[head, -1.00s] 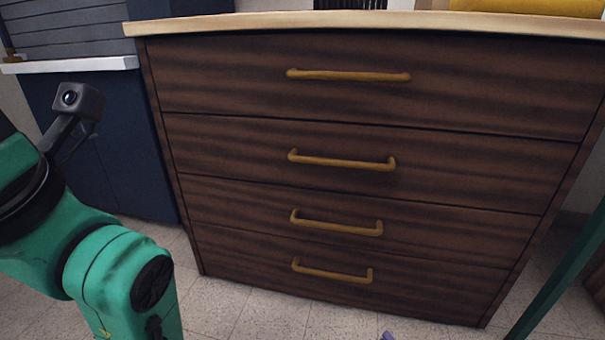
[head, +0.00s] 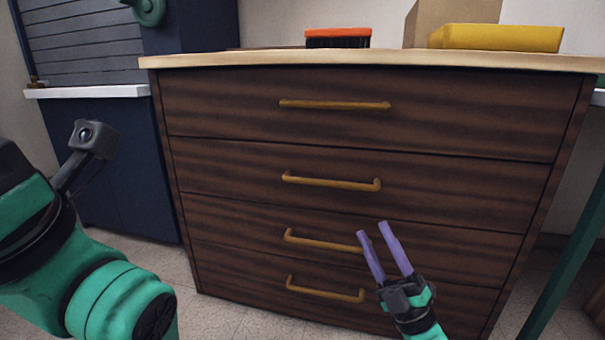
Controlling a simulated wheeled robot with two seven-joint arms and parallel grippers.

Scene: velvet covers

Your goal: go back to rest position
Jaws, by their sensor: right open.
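My right gripper (head: 378,236) is in the lower right of the head view, with two purple fingers pointing up and apart. It is open and empty. It shows in front of the lower drawers of a dark wood drawer cabinet (head: 230,146), overlapping the right end of the third handle (head: 318,241). I cannot tell whether it touches the cabinet. My left arm (head: 110,300) shows at the lower left, green and bent; its gripper is out of view.
All the drawers look closed. On the pale cabinet top (head: 250,58) are an orange-topped brush (head: 338,38), a yellow object (head: 497,38) and a cardboard box (head: 455,14). A blue cabinet (head: 110,165) stands at the left. A green post (head: 568,270) stands at the right.

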